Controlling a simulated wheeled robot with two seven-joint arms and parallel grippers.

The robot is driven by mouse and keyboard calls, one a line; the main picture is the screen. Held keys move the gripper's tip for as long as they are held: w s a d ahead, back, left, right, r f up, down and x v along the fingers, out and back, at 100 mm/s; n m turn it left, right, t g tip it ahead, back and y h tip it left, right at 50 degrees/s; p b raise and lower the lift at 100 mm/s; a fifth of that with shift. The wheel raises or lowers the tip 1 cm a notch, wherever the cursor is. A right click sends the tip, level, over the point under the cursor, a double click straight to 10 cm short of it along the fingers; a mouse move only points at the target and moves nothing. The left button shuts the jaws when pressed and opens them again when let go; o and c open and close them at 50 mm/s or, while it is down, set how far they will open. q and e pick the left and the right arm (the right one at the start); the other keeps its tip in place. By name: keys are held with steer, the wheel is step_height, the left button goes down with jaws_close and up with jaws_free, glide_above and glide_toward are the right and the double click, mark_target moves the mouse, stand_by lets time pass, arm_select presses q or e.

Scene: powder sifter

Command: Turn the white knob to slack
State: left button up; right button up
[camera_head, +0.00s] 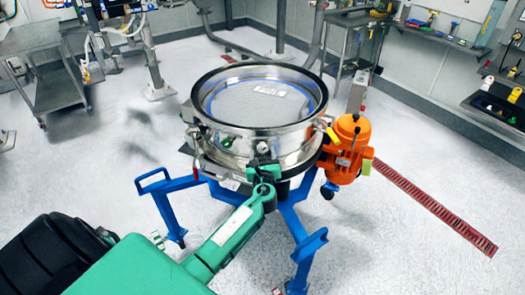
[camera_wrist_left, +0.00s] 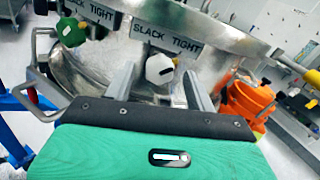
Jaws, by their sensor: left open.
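The white knob (camera_wrist_left: 160,68) sits on the side of the steel sifter (camera_wrist_left: 225,42), under a plate (camera_wrist_left: 165,35) marked SLACK on the left and TIGHT on the right. A green knob (camera_wrist_left: 70,32) is to its left. In the left wrist view my left gripper (camera_wrist_left: 159,76) is open, with one finger on each side of the white knob and visible gaps between. The knob is not gripped. In the head view my left gripper (camera_head: 263,178) is at the sifter's front side and hides the white knob. My right gripper is not in view.
An orange motor (camera_head: 347,145) hangs at the sifter's right. Blue legs (camera_head: 165,205) hold the sifter up. A metal handle (camera_wrist_left: 35,70) juts out left of my gripper. Carts and shelves stand farther back, and the floor around is mostly clear.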

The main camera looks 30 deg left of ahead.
arm_select(q)
steer(key=shift+w+a, duration=0.3)
steer(key=shift+w, duration=0.15)
steer(key=c, duration=0.9)
steer(key=shift+c, duration=0.3)
